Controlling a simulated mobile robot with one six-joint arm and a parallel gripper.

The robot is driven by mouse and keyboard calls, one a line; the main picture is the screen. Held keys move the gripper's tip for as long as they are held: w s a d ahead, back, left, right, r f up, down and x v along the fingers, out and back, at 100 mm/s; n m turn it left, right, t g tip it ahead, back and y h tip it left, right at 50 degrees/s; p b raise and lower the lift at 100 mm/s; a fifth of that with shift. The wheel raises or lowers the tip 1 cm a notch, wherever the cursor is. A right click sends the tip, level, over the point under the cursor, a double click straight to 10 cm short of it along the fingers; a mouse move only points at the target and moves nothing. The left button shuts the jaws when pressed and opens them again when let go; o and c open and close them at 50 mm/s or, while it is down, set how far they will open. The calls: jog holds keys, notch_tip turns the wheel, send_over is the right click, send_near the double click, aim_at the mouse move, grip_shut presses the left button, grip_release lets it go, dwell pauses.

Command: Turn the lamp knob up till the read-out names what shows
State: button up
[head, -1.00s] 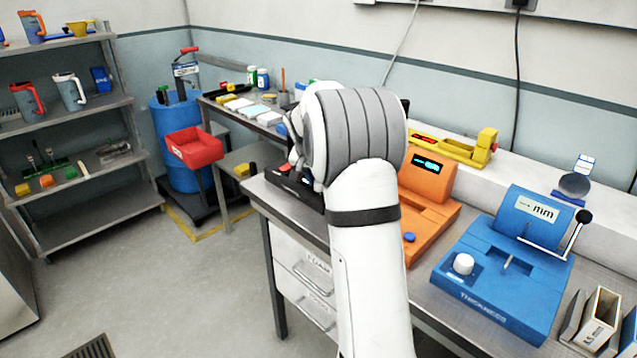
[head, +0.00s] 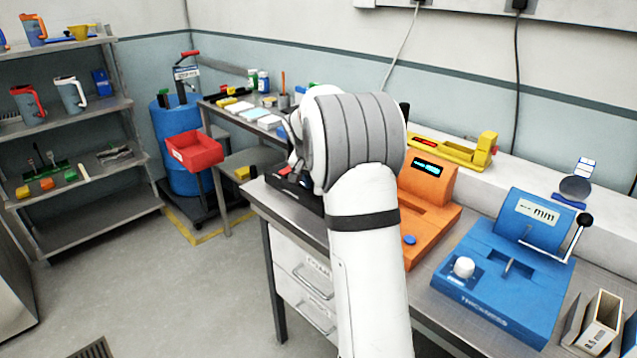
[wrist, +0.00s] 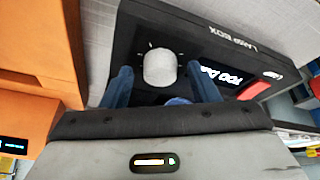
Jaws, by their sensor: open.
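The black lamp box (wrist: 190,35) fills the upper part of the wrist view. Its pale round knob (wrist: 160,68) stands on the panel with small tick marks around it. My gripper (wrist: 161,77) is open, with one blue finger on each side of the knob; I cannot tell whether they touch it. The read-out (wrist: 220,77) is lit with white letters that seem to say "TOO DIM", seen at a slant.
An orange device (head: 428,190) with a lit display stands right of the lamp box on the bench. A blue thickness gauge (head: 510,270) with a lever is further right. A yellow device (head: 455,150) lies behind. A red bin (head: 195,150) stands left, beyond open floor.

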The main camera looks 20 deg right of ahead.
jog(key=v, duration=0.7)
jog(key=shift+a+r, duration=0.2)
jog(key=shift+r, duration=0.1)
